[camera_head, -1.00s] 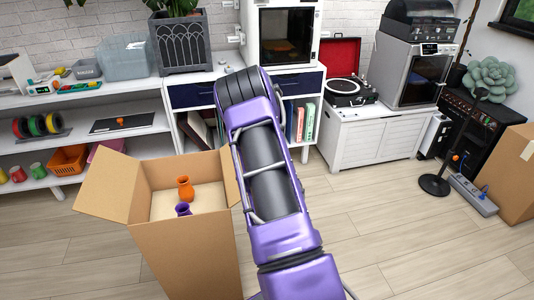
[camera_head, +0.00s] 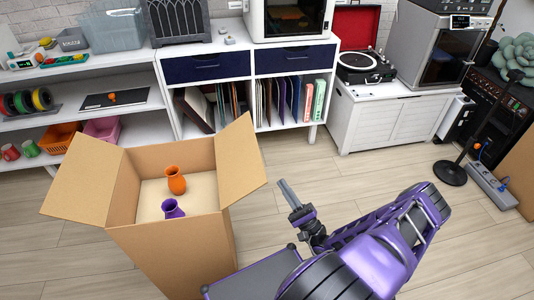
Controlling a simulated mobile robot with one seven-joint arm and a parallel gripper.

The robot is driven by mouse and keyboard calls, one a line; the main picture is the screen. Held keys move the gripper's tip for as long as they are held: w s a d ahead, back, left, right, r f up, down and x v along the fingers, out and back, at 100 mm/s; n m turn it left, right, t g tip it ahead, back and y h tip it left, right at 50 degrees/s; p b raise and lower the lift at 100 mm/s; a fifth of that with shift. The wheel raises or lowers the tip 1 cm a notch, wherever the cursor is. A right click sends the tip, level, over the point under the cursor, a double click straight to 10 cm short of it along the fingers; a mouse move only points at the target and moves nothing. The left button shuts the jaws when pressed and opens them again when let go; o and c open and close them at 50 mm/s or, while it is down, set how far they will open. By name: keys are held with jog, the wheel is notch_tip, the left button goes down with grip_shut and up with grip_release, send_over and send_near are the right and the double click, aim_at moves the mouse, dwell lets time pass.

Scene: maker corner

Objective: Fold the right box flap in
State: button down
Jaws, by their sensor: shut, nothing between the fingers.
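The open cardboard box (camera_head: 175,255) stands on the floor at left in the head view. Its right flap (camera_head: 240,160) stands up from the right rim and leans outward. Its left flap (camera_head: 86,180) spreads outward to the left. An orange vase (camera_head: 176,180) and a purple vase (camera_head: 173,209) show inside the box. My gripper (camera_head: 288,192) is shut and empty, just right of the right flap in the picture, with a visible gap between them. My purple arm reaches in from the lower right.
A white shelf unit (camera_head: 205,88) with drawers and records stands behind the box. A white cabinet (camera_head: 385,122) with a record player (camera_head: 366,66) is to its right. A stand base (camera_head: 450,172) and power strip (camera_head: 493,188) are at far right. Floor between is clear.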

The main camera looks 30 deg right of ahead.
aim_at(253, 143)
jog(key=x, duration=0.4)
jog(key=r+x, duration=0.1)
jog(key=x, duration=0.3)
jog(key=s+a+x, duration=0.1)
jog(key=x, duration=0.2)
jog(key=shift+w+a+r, duration=0.15)
jog(key=shift+w+r, duration=0.05)
jog(key=shift+r, duration=0.2)
jog(key=shift+w+a+r, duration=0.1)
jog(key=shift+a+r, duration=0.25)
jog(key=shift+r, duration=0.1)
jog(key=shift+r+p, duration=0.15)
jog(key=shift+p, duration=0.15)
